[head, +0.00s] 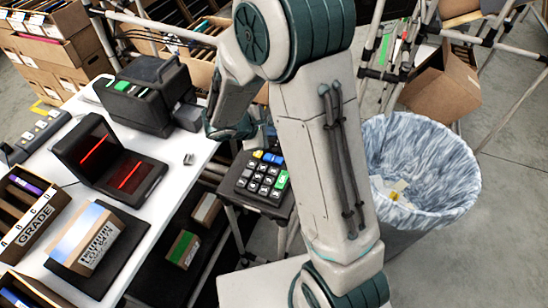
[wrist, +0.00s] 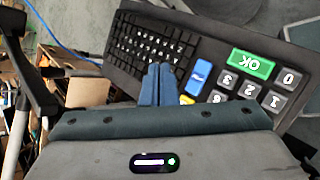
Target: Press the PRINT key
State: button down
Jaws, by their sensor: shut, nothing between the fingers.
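A dark keypad panel (head: 262,178) stands on a small stand right of the white table. In the wrist view the panel (wrist: 125,72) shows small dark letter keys, grey number keys, a green OK key (wrist: 250,64), a blue key (wrist: 200,73) and a yellow key (wrist: 187,99). I cannot read PRINT on any key; the blue key carries an unclear white mark. My gripper (wrist: 157,84) is shut and empty, its blue-grey fingertips appearing over the panel just left of the blue key. I cannot tell whether they touch it. My gripper's body hides the panel's near part.
A white table (head: 190,165) holds a black printer-like machine (head: 150,95), a scanner with red lines (head: 110,160) and a carton on a dark plate (head: 90,238). A lined bin (head: 425,165) stands right of my arm. Racks with cartons surround the area.

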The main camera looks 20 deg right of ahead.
jog(key=b, duration=0.6)
send_over(270, 160)
notch_tip(270, 160, down, 8)
jog(key=shift+r, duration=0.15)
jog(key=shift+f+b, duration=0.4)
jog(key=shift+f, duration=0.15)
jog(key=shift+f, duration=0.1)
dwell(1.2)
jog(key=shift+f+b, duration=0.3)
jog(key=shift+b, duration=0.35)
